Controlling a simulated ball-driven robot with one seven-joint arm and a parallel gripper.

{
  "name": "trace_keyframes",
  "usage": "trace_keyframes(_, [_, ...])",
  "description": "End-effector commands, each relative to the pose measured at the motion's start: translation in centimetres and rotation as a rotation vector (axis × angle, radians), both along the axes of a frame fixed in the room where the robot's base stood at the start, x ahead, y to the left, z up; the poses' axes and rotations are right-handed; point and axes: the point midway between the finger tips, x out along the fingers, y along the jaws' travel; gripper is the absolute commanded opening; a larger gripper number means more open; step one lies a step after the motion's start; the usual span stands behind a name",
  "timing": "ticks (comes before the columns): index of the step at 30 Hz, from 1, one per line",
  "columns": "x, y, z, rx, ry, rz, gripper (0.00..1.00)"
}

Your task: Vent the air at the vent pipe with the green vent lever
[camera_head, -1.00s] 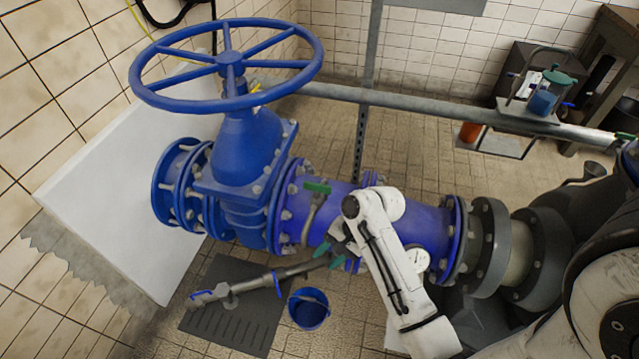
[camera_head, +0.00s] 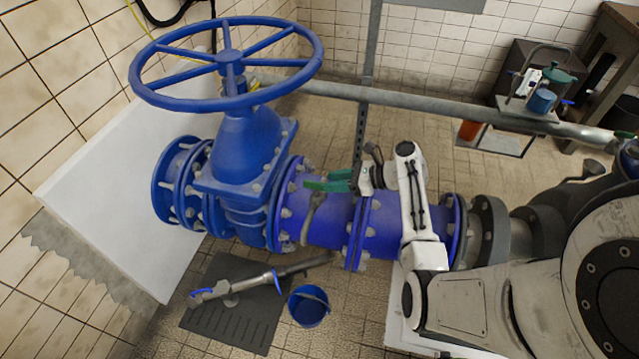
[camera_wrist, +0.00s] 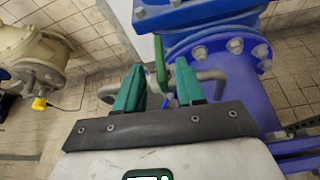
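The green vent lever (camera_wrist: 160,60) stands upright in the wrist view, just beyond and between my two teal fingertips. In the head view the lever (camera_head: 313,186) shows at the left tip of my gripper (camera_head: 338,180), partly merging with the fingers. My gripper (camera_wrist: 158,82) is open in the wrist view, with a gap between its fingers. I cannot tell whether a finger touches the lever. The thin grey vent pipe (camera_head: 308,222) runs down the side of the blue main pipe (camera_head: 330,222). Bent grey pipe (camera_wrist: 210,76) also shows behind the fingers in the wrist view.
A large blue valve with handwheel (camera_head: 225,62) stands left of the lever. A blue bucket (camera_head: 308,307) is on the floor beside a drain grate (camera_head: 240,325) and a grey pipe (camera_head: 245,286) with blue handles. A horizontal grey pipe (camera_head: 420,104) crosses behind.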

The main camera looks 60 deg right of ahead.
Motion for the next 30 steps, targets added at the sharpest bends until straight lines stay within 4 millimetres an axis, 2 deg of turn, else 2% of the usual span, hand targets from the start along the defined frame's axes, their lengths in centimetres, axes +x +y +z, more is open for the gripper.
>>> trace_keyframes(3, [1.9, 0.7, -0.9, 0.001, 0.001, 0.003, 0.38])
trace_keyframes(9, [3.9, 1.2, -1.7, -0.001, 0.001, 0.001, 0.38])
trace_keyframes(21, [4.5, 1.5, -2.0, -0.002, 0.0, 0.001, 0.38])
trace_keyframes(30, [4.5, 1.5, -2.0, -0.002, 0.0, 0.001, 0.11])
